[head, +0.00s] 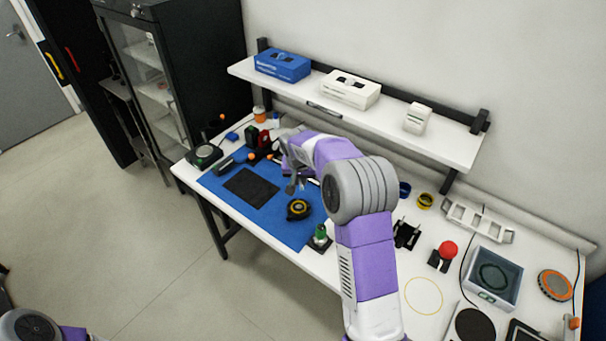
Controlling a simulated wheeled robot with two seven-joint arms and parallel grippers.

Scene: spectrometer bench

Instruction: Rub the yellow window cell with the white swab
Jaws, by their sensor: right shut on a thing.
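A small yellow ring-shaped piece (424,201), which looks like the yellow window cell, sits on the white bench right of my right arm, beside a similar blue one (404,189). My right gripper (292,187) is low over the blue mat, well to the left of the yellow cell. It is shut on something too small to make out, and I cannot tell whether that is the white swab. I cannot pick out the white swab elsewhere. Part of my left arm shows at the bottom left, with its gripper out of view.
A yellow-black round tool (298,209) and a dark pad (250,187) lie on the blue mat (284,232). A red ball on a black stand (445,254) and a grey-blue tray (493,276) stand at right. A shelf (390,108) with boxes overhangs the back.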

